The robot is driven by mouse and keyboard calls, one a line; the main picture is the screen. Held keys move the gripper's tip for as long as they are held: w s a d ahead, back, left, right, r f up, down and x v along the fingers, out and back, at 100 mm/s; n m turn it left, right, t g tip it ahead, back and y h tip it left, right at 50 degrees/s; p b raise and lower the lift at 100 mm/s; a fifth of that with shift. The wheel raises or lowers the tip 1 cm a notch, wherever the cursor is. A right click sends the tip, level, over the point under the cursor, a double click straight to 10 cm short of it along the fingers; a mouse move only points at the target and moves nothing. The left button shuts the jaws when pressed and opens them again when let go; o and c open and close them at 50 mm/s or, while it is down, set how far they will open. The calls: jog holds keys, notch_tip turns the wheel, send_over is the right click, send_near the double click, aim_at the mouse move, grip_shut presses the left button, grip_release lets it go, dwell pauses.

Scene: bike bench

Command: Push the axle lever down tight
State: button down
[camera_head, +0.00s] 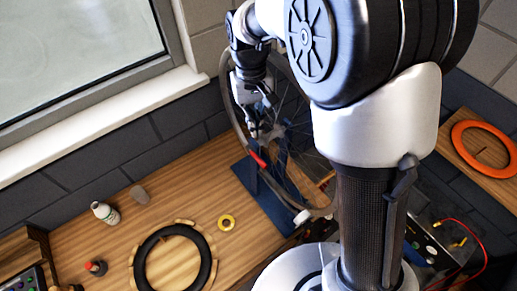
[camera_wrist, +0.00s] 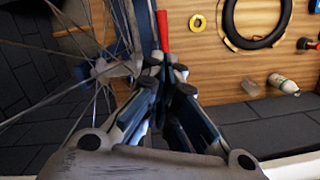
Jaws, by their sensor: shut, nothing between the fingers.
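The axle lever (camera_head: 257,158) is a short red bar beside the wheel, near the blue stand. In the wrist view the red lever (camera_wrist: 163,30) lies just beyond my fingertips. The spoked wheel (camera_head: 228,92) stands upright in the blue stand (camera_head: 262,204). Its hub (camera_wrist: 104,69) shows left of my fingers in the wrist view. My gripper (camera_head: 262,131) is shut and empty, close above the lever; the wrist view shows its fingertips (camera_wrist: 165,75) together. I cannot tell whether they touch the lever. The lever's inner end is hidden behind the fingers.
On the wooden bench (camera_head: 75,235) lie a black tyre (camera_head: 140,262), a yellow ring (camera_head: 226,223), a white bottle (camera_head: 105,213), a grey block (camera_head: 139,194) and a red-capped bottle (camera_head: 95,267). An orange ring (camera_head: 469,128) lies on a right-hand surface. The tiled wall and window sill (camera_head: 100,115) are close behind.

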jog(key=r, duration=0.4)
jog(key=shift+s, duration=0.35)
jog(key=shift+s+f, duration=0.1)
